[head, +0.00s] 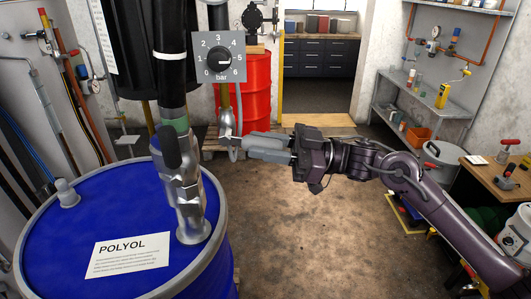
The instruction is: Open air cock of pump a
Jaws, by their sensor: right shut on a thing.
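The blue drum (55,240) labelled POLYOL stands at the front left, with a pump (172,85) rising from its lid. A grey regulator plate (200,71) with a black 0–6 bar knob (219,59) is beside the pump. Below it hangs a small silver air cock (226,121) with a thin grey lever (234,152) pointing down. My right gripper (242,146) reaches in from the right, its fingers closed at the lever. The fingertips partly hide the contact. My left gripper is not in view.
A red drum (256,85) stands on a pallet behind the cock. Shelves (435,100) and a wooden bench (497,185) line the right side. A dark cabinet (318,62) is at the back. The floor (300,235) in the middle is clear.

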